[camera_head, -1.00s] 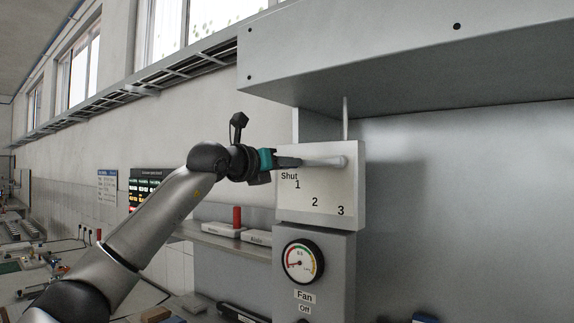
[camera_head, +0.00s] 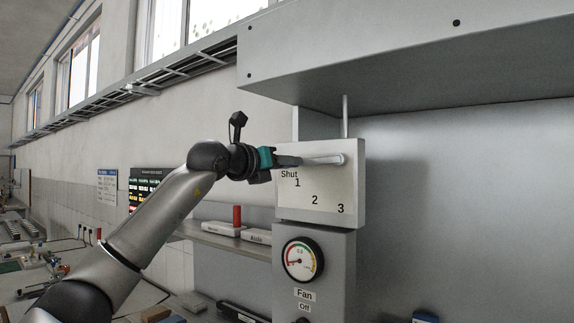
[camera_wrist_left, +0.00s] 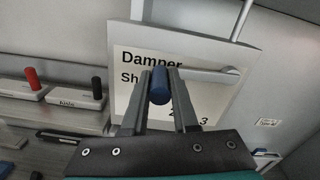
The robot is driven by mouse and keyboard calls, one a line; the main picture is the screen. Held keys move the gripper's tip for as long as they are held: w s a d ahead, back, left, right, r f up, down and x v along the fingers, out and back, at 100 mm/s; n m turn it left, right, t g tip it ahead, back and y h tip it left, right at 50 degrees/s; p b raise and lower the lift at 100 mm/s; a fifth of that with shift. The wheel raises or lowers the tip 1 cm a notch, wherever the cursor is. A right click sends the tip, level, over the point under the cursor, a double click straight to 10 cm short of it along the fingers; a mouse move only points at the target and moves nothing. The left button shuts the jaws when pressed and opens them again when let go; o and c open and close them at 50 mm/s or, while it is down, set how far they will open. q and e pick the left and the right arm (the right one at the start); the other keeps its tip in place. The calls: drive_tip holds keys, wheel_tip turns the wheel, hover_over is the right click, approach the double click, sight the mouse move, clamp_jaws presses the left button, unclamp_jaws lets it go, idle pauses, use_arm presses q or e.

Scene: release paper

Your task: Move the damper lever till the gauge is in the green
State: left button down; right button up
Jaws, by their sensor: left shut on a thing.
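The damper panel (camera_head: 350,200) is a pale plate marked Shut, 1, 2 and 3. Its grey lever (camera_head: 325,159) lies almost level, reaching left from its pivot near the Shut mark. In the left wrist view the lever (camera_wrist_left: 212,76) runs toward a blue knob (camera_wrist_left: 159,86). My left gripper (camera_head: 298,161) is shut on this knob, with its fingers (camera_wrist_left: 158,95) on either side. The round gauge (camera_head: 303,260) below has a coloured scale with green at the top. Its needle appears to point to the lower left, outside the green. My right gripper is not in view.
A metal hood (camera_head: 400,60) overhangs the panel, with a thin rod (camera_head: 345,118) running down to it. A Fan label (camera_head: 304,295) reads Off below the gauge. A shelf at left holds a red-handled block (camera_head: 237,217). The wall to the right is clear.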

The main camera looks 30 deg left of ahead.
use_arm(q)
wheel_tip(320, 180, down, 2)
drive_tip(key=n+b, duration=0.2)
drive_tip(key=shift+d+f+b, duration=0.1)
drive_tip(key=shift+f+b, duration=0.1)
drive_tip(key=shift+b, duration=0.2)
drive_tip(key=shift+d+f+n+b, duration=0.25)
drive_tip(key=shift+f+n+b, duration=0.1)
drive_tip(key=shift+n+b, duration=0.25)
drive_tip(key=c, duration=0.7)
unclamp_jaws()
drive_tip(key=shift+s, duration=0.2)
drive_tip(key=s+b, duration=0.1)
drive_tip(key=s, duration=0.4)
drive_tip(key=s+a+b, duration=0.1)
drive_tip(key=s+b, duration=0.1)
drive_tip(key=s, duration=0.3)
drive_tip(key=s+b, duration=0.2)
drive_tip(key=s, duration=0.3)
drive_tip(key=shift+a, duration=0.15)
